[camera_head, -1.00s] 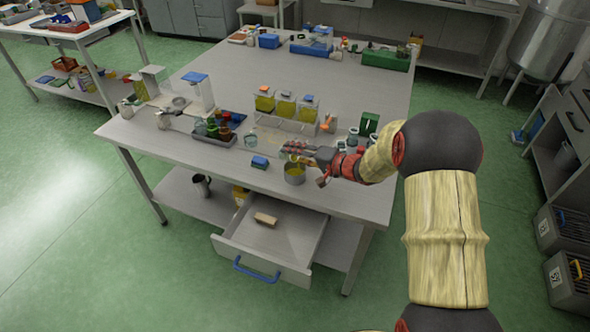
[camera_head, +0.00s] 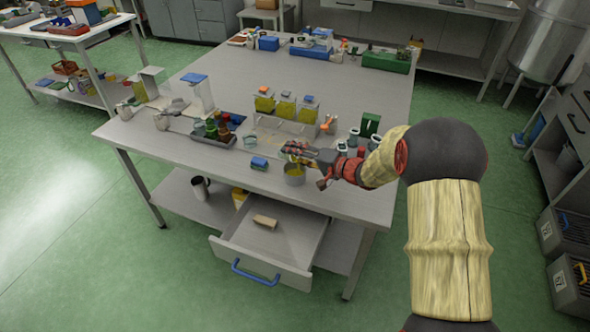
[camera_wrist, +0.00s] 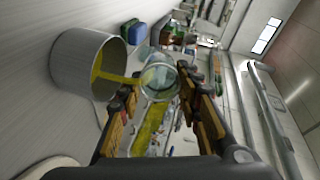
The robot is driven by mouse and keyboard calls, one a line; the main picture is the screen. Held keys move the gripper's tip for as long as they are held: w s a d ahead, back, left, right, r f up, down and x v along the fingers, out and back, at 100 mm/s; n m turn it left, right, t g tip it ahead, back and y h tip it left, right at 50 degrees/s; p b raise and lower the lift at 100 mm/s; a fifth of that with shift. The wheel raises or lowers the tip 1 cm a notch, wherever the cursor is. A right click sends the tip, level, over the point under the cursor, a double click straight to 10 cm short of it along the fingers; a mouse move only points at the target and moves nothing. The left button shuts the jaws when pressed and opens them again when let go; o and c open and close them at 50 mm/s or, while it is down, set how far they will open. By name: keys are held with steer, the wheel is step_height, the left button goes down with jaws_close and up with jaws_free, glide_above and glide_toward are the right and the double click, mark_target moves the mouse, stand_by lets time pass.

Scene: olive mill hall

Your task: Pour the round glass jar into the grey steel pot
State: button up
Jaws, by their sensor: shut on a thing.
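The grey steel pot (camera_head: 294,177) stands upright near the table's front edge; its round mouth shows at the left of the wrist view (camera_wrist: 72,62). Yellow liquid shows inside it and on its wall. My gripper (camera_head: 291,149) is shut on the round glass jar (camera_wrist: 160,77), which sits between the fingers in the wrist view. The jar is tilted, close beside and above the pot's rim. A yellow streak runs from the jar side over into the pot. In the head view the jar is too small and covered to make out.
A blue block (camera_head: 259,163) lies left of the pot. A dark tray (camera_head: 212,137) with small vessels stands farther left. A rack with yellow-filled containers (camera_head: 285,108) stands behind. A green box (camera_head: 370,125) is to the right. A drawer (camera_head: 268,240) hangs open below the table.

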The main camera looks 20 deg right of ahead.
steer(key=shift+s+d+r+t+y, duration=0.15)
steer(key=shift+t+y, duration=0.75)
steer(key=shift+t, duration=0.2)
stand_by(2.5)
